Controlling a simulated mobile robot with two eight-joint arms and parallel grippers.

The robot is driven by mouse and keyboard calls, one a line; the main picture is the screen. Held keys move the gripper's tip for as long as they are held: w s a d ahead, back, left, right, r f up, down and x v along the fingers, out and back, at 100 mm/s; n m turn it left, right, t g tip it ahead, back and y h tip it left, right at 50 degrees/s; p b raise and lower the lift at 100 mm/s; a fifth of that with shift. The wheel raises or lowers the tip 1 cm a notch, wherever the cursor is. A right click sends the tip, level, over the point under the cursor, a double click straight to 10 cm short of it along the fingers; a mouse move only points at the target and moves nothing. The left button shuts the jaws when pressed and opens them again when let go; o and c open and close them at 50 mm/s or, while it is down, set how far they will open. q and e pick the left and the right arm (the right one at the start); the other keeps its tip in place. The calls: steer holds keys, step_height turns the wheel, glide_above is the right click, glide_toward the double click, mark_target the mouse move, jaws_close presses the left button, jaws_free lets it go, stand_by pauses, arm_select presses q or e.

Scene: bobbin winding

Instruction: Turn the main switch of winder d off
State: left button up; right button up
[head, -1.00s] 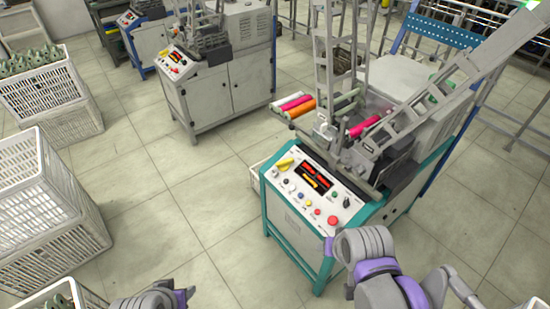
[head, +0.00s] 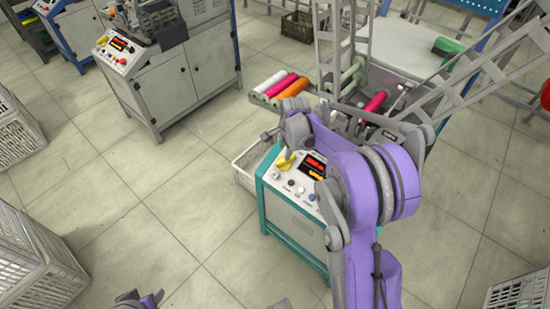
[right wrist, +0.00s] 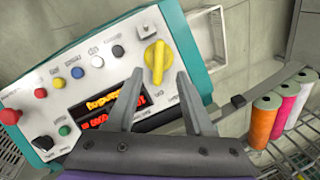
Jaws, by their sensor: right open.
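The winder under my right arm has a teal frame (head: 264,205) and a pale control panel (right wrist: 75,65). I cannot read a letter that marks it as winder d. A yellow rotary switch (head: 285,163) sits at the panel's far left corner; it also shows in the right wrist view (right wrist: 157,60), its handle lengthwise between my fingers. My right gripper (right wrist: 159,78) is open and empty, its fingertips either side of the switch's near end in the picture; I cannot tell whether they touch it. The display (right wrist: 105,108) is lit red and orange.
Several buttons and knobs lie beside the switch, including a red mushroom button (right wrist: 10,116). White, pink and orange spools (head: 283,86) lie on the rack behind the panel. Another winder (head: 185,75) stands back left. White crates (head: 40,260) stand at the left; the floor between is clear.

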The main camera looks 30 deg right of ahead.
mark_target(282, 161)
steer(key=x, duration=0.9)
steer(key=shift+f+b, duration=0.3)
steer(key=shift+f, duration=0.05)
jaws_close()
